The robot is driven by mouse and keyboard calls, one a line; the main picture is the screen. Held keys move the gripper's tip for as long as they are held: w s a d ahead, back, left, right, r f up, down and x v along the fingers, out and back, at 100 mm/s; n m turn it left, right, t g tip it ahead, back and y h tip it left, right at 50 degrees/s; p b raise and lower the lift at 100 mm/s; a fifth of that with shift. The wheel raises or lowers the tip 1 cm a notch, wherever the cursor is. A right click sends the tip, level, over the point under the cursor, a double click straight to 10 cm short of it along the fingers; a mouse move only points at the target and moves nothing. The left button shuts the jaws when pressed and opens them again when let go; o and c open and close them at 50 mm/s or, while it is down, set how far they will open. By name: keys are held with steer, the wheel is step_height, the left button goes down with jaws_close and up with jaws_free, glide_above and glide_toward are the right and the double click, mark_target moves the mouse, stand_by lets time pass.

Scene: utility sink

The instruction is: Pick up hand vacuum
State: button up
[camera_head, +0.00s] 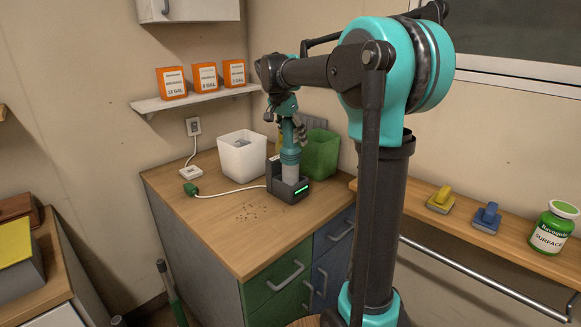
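The hand vacuum (290,157), teal on top with a pale, clear-looking lower part, stands upright in a dark dock (288,191) with a green light. The dock sits on the wooden counter. My gripper (292,130) points down at the top of the vacuum, with its grey fingers beside the upper teal part. The fingers and the vacuum overlap in this view, so I cannot tell whether they touch or whether the gripper is closed on it.
A white bin (242,157) stands left of the dock and a green bin (321,155) right of it. A white cord with a green plug (190,189) and crumbs (254,212) lie on the counter. Orange boxes (205,77) stand on a wall shelf (192,101) above.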

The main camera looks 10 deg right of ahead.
steer(key=c, duration=0.9)
steer(key=shift+c, duration=1)
steer(key=shift+r, duration=0.15)
